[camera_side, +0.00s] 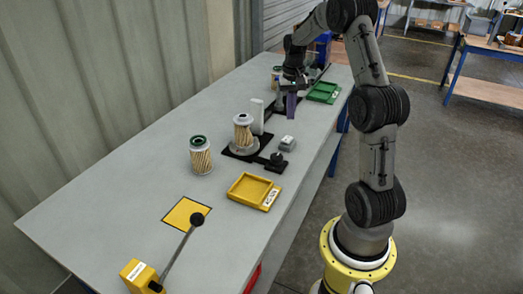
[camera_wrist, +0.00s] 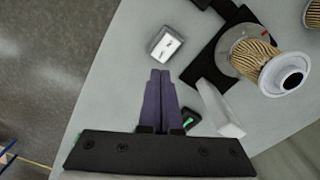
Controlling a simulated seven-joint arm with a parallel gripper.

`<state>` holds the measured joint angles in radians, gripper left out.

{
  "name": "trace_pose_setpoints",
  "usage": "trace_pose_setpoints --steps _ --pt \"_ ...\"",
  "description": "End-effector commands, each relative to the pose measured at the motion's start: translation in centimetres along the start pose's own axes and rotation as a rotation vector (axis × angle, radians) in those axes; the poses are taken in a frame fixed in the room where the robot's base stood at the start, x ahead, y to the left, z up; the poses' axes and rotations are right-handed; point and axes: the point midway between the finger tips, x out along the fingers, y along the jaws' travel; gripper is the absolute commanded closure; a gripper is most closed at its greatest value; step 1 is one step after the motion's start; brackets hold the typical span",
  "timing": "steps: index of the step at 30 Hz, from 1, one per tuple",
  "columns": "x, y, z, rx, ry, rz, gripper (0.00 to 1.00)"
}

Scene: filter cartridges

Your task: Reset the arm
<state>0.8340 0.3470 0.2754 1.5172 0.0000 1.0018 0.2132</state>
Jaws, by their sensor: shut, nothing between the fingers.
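My gripper (camera_side: 291,106) hangs above the far half of the grey workbench. Its two purple fingers are together, with nothing between them. The wrist view shows the shut fingers (camera_wrist: 160,74) pointing toward a small grey box with a white label (camera_wrist: 166,44). A pleated filter cartridge with a grey cap (camera_side: 243,132) stands on a black base plate (camera_side: 243,153). It also shows at the right of the wrist view (camera_wrist: 267,62). A second cartridge with a green top (camera_side: 201,155) stands on the bench nearer the side camera. My gripper is apart from all of these.
A white upright block (camera_side: 257,117) stands beside the black plate. A yellow tray (camera_side: 249,190) and a green tray (camera_side: 323,92) lie along the right side. A yellow square (camera_side: 186,213) and a black-knobbed rod (camera_side: 197,219) are at the near end. Bare bench lies to the left.

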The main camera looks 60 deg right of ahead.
Motion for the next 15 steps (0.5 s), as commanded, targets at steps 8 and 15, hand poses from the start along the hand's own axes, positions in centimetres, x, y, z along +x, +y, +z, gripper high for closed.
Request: trace_pose_setpoints --steps 8,15 --pt "-4.9 -5.4 1.7 -0.124 0.099 -0.028 1.00" --pt "-13.9 -11.9 12.4 -0.389 0.259 -0.108 1.00"
